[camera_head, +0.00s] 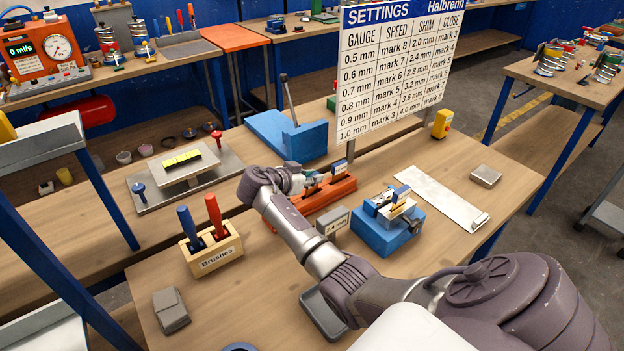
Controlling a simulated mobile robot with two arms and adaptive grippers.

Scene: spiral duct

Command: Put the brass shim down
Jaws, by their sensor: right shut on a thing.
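My right arm comes in from the lower right, and its gripper (304,180) is at the orange-red rack (335,192) in the middle of the bench. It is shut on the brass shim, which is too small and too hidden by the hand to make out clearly. Several upright pieces with dark or blue tops stand in the rack. I cannot tell whether the held shim touches the rack. A grey block labelled 2.4 mm (333,221) stands in front of the rack. My left gripper is not in view.
A blue block with small parts on top (383,238) is right of the rack. A wooden Brushes box (215,252) stands at left. The settings board (395,75) rises behind. A pale flat strip (440,199) lies at right.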

